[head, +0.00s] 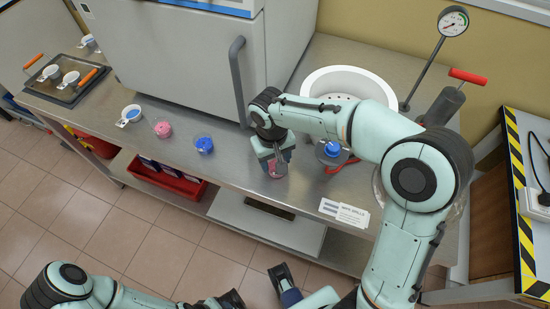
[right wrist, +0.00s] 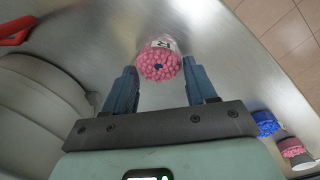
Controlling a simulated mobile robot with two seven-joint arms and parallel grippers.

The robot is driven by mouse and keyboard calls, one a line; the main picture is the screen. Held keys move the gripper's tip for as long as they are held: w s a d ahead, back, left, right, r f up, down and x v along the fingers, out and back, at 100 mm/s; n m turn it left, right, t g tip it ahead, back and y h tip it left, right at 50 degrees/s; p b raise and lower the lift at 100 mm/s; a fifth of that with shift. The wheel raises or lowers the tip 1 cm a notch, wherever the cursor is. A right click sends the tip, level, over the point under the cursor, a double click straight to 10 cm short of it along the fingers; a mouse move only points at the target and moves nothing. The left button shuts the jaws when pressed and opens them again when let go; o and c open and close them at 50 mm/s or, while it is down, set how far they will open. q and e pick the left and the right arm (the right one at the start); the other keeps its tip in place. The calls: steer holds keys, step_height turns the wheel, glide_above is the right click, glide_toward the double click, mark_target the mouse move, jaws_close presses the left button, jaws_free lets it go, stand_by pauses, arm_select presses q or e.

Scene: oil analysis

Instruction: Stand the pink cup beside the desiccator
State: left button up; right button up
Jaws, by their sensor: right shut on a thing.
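A pink cup (head: 275,171), filled with pink beads, is between the fingers of my right gripper (head: 279,166) at the front of the steel bench. In the right wrist view the cup (right wrist: 160,62) shows its bead-filled top and a label, with a blue finger on either side. My right gripper is shut on it. The desiccator seems to be the round white-rimmed vessel (head: 318,80) to the right of the cup, partly hidden by my right arm. My left gripper (head: 258,290) is low in the head view, off the bench and partly cut off; its opening is unclear.
A card (head: 344,211) lies at the front edge. A gauge (head: 453,21) rises behind the vessel.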

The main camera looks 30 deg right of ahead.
mark_target(273, 165)
steer(key=shift+f, duration=0.15)
steer(key=o, duration=1.1)
steer(key=shift+c, duration=0.2)
steer(key=shift+r, duration=0.2)
step_height(273, 165, up, 12)
steer(key=p, duration=0.2)
steer(key=shift+a, duration=0.35)
